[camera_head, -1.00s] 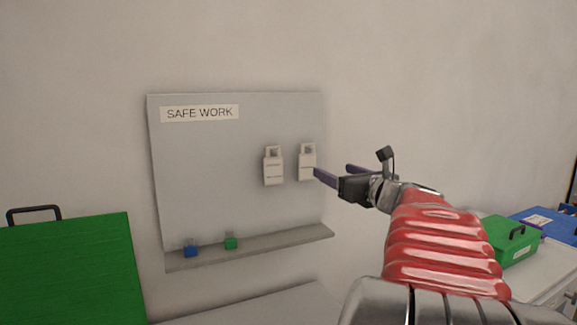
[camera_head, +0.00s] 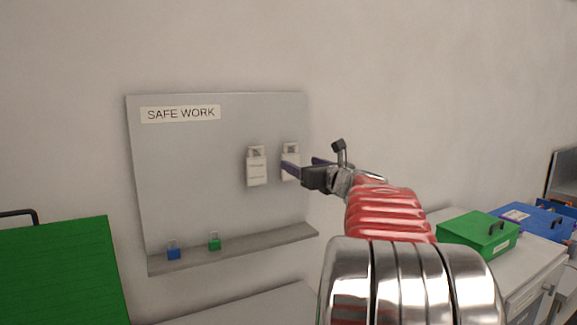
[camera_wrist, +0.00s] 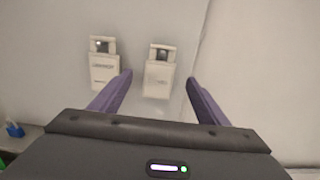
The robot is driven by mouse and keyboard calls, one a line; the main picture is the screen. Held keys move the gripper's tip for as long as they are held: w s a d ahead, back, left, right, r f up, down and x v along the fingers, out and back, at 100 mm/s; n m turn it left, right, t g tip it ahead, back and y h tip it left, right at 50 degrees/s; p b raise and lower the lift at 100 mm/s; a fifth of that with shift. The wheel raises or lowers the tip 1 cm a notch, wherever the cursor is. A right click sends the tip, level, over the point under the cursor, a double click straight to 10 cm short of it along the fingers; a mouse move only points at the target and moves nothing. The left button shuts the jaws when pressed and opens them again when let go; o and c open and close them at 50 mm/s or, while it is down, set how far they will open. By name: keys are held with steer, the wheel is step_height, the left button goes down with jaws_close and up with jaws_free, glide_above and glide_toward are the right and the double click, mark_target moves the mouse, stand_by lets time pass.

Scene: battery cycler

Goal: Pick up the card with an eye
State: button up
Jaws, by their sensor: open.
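Two white cards hang side by side on the grey SAFE WORK board (camera_head: 200,215). The left card (camera_head: 257,168) is in clear view, and the right card (camera_head: 291,150) is partly covered by a finger in the head view. Both show in the wrist view, the left card (camera_wrist: 104,68) and the right card (camera_wrist: 159,77). Each has a small picture at its top, too small to tell whether it is an eye. My gripper (camera_head: 304,164) is open and empty in front of the right card. In the wrist view its purple fingers (camera_wrist: 156,85) point at the board, with the right card between them.
A ledge (camera_head: 240,250) under the board holds a blue padlock (camera_head: 173,253) and a green padlock (camera_head: 214,244). A large green case (camera_head: 60,270) stands at lower left. A green box (camera_head: 478,234) and a blue box (camera_head: 535,220) are at right.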

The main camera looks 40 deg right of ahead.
mark_target(291, 158)
steer(key=shift+x, duration=2.55)
steer(key=shift+a+r, duration=0.1)
steer(key=shift+c, duration=0.4)
steer(key=c, duration=1)
